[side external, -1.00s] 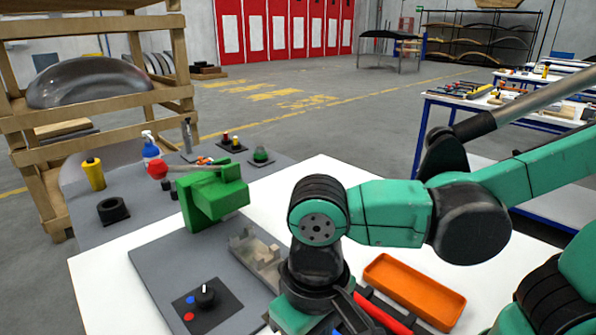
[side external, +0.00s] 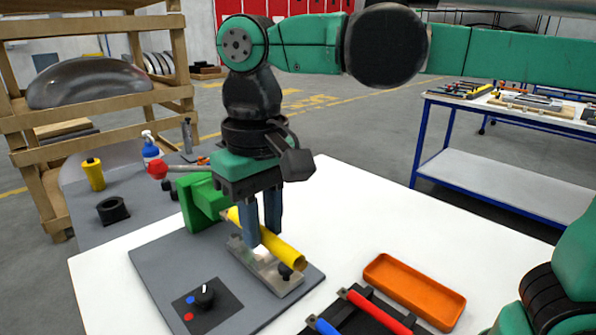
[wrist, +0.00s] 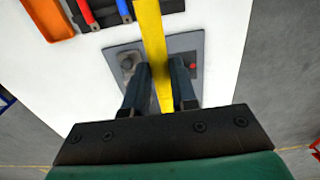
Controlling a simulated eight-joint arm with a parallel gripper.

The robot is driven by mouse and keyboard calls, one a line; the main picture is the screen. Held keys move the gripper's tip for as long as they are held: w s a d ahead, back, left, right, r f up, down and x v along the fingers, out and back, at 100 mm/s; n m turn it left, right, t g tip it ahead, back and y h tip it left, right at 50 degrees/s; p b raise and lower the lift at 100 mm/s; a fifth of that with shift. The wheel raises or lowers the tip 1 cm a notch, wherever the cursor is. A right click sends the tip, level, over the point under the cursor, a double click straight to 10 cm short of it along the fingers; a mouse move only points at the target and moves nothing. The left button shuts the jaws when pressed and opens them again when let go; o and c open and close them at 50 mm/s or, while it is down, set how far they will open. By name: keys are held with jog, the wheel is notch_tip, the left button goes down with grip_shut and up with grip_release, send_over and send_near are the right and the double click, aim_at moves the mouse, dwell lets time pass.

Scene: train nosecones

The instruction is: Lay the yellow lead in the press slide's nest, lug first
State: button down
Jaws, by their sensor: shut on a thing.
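My gripper (side external: 262,235) is shut on the yellow lead (side external: 285,250), a thick yellow bar, gripped near its middle. In the wrist view the lead (wrist: 152,40) runs lengthwise between the two fingers (wrist: 158,78). In the side view it slants from the green press (side external: 196,200) toward the front right, over the pale press slide (side external: 268,280). The slide sits on the grey base plate and has a black knob (side external: 285,271). The lead and fingers partly hide the nest. I cannot tell whether the lead touches it. The lug is not clear.
A control box (side external: 203,298) with a black dial sits on the plate's front left. A dark rack (side external: 352,320) holds a red lead (side external: 378,312) and a blue lead (side external: 323,326). An orange tray (side external: 415,290) lies to the right. White table behind it is clear.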

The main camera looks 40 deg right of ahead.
jog(key=w+d+f, duration=0.4)
jog(key=w+d, duration=0.1)
jog(key=w, duration=0.2)
jog(key=w+d+f, duration=0.4)
jog(key=w, duration=0.3)
jog(key=shift+w+d+f, duration=0.1)
jog(key=shift+w+f, duration=0.05)
jog(key=shift+f, duration=3.25)
jog(key=shift+w+f, duration=0.15)
jog(key=shift+w, duration=0.65)
jog(key=shift+f, duration=0.85)
jog(key=shift+f, duration=0.25)
jog(key=c, duration=0.6)
grip_release()
jog(key=shift+s, duration=0.1)
